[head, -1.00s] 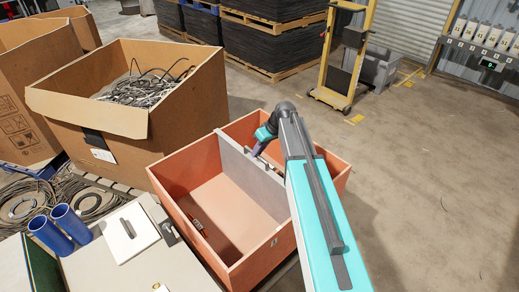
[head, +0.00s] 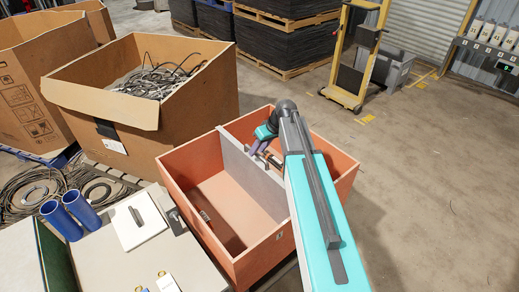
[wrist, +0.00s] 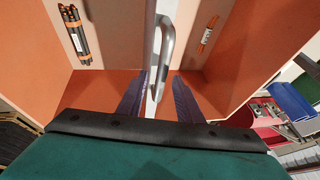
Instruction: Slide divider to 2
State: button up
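The grey divider (head: 250,178) stands upright across the orange crate (head: 262,268), splitting it into a left and a right compartment. A metal handle (wrist: 166,52) sits on the divider. My gripper (head: 256,147) is low at the divider, on its right-hand side in the head view. In the wrist view my gripper (wrist: 160,80) has its two purple fingers apart, one on each side of the handle and divider. Gaps show beside the fingers; contact cannot be told. A small label (head: 279,236) is on the crate's front rim, too small to read.
A dark cable bundle (wrist: 75,35) and an orange bundle (wrist: 208,35) lie on opposite sides of the divider. A cardboard box (head: 180,110) of cable scrap stands behind left. A worktable (head: 165,250) with two blue cylinders (head: 70,215) is at front left. Floor at right is clear.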

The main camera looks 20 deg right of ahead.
jog(key=shift+d, duration=0.1)
jog(key=shift+s, duration=0.1)
jog(key=shift+b+v, duration=0.45)
jog(key=shift+v, duration=0.8)
jog(key=b+v, duration=0.2)
jog(key=v, duration=0.9)
jog(key=shift+r, duration=0.15)
